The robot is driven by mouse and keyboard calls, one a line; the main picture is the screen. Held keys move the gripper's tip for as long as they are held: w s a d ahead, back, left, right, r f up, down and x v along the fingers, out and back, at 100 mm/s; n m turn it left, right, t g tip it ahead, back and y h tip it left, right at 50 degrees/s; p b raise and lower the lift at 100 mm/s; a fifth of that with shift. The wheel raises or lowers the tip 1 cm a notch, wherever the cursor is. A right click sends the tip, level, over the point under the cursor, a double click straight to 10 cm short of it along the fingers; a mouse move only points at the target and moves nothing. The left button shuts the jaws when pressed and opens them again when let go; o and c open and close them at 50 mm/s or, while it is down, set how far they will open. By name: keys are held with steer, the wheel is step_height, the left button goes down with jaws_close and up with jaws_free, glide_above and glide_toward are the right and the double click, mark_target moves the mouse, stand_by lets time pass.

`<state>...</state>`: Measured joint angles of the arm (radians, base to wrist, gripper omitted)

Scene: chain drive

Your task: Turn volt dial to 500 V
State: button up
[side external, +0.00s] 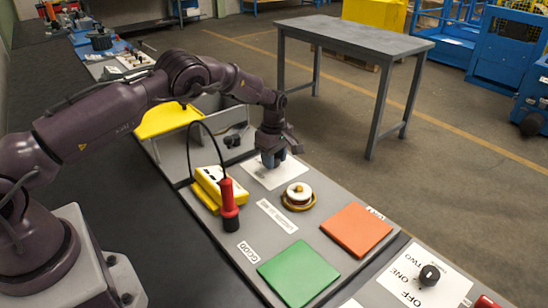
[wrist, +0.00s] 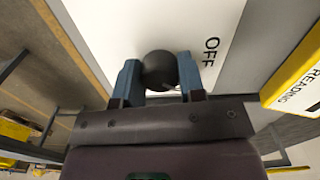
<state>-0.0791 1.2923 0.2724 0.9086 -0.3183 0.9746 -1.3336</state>
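The volt dial (wrist: 159,70) is a dark round knob on a white plate in the wrist view. The word OFF is printed on the plate, right of the knob. My gripper (wrist: 160,72) has its two blue fingers on either side of the knob, apparently touching both sides. The dial's pointer and the 500 V mark are not visible. In the side view my gripper (side external: 272,159) points down over the white plate (side external: 284,179), and the fingers hide the knob.
A yellow meter (side external: 209,183) with a red probe (side external: 229,196) on a black cable stands left of the plate. A round white-topped brass part (side external: 298,195), an orange pad (side external: 357,229) and a green pad (side external: 299,273) lie nearer. Another dial (side external: 429,275) is at lower right.

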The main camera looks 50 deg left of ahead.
steer(key=shift+m, duration=0.4)
steer(key=m, duration=1.4)
steer(key=shift+m, duration=2.7)
steer(key=o, duration=0.9)
steer(key=shift+o, duration=0.2)
